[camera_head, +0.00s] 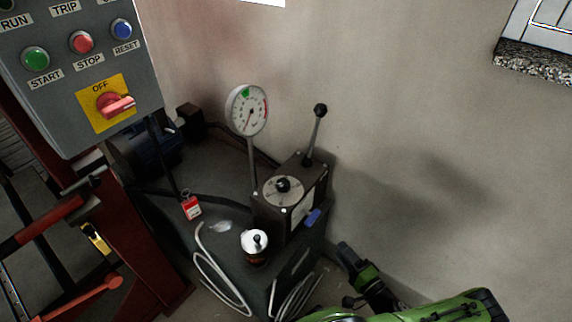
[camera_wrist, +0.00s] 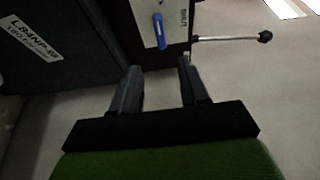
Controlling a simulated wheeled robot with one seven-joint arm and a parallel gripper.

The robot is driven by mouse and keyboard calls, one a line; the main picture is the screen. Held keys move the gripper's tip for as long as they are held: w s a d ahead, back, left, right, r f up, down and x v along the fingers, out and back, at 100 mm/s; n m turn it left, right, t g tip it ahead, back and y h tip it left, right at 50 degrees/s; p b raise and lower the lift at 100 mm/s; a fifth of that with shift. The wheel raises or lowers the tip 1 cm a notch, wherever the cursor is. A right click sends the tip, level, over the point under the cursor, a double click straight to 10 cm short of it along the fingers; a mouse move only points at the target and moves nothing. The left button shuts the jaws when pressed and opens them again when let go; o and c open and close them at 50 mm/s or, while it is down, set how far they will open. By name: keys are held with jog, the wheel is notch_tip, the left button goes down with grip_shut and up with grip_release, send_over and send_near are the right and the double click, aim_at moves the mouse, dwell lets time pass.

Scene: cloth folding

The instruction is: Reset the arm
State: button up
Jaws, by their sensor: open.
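My gripper (camera_wrist: 158,80) is open in the wrist view, with its two dark fingers apart and nothing between them. Beyond the fingertips is a dark box with a pale plate (camera_wrist: 150,25) and a blue part (camera_wrist: 159,30). The same dark box (camera_head: 290,200) shows in the head view, with a black-knobbed lever (camera_head: 316,130) standing up from it. The blue part also shows there (camera_head: 313,217). My green arm (camera_head: 440,308) enters at the lower right of the head view, below and right of the box. The fingertips are not clear in that view.
A round gauge (camera_head: 247,110) stands behind the box. A grey control panel (camera_head: 75,60) and a red frame (camera_head: 150,255) are at the left. A red padlock (camera_head: 191,207), a white-topped container (camera_head: 255,243) and pale hoses (camera_head: 215,280) are nearby.

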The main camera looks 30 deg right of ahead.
jog(key=shift+r, duration=0.1)
jog(key=w+a+r+n+g+y+p, duration=0.35)
jog(key=a+r+n+g, duration=0.4)
jog(key=r, duration=0.45)
jog(key=w+a+r+n+g+y+p, duration=0.35)
jog(key=a+r+n+g, duration=0.35)
jog(key=r, duration=0.5)
jog(key=s+a+r+n+h+p, duration=0.1)
jog(key=s+a+r+h, duration=0.1)
jog(key=r, duration=0.5)
jog(key=s+a+r+n+t+h+p, duration=0.1)
jog(key=s+a+r+h+p, duration=0.1)
jog(key=s+a+r, duration=0.3)
jog(key=s+a+r+n+t+h+p, duration=0.1)
jog(key=s+a+r+n+h, duration=0.1)
jog(key=r, duration=0.7)
jog(key=shift+s+a+r, duration=0.4)
jog(key=shift+s+a, duration=0.35)
jog(key=shift+s, duration=0.5)
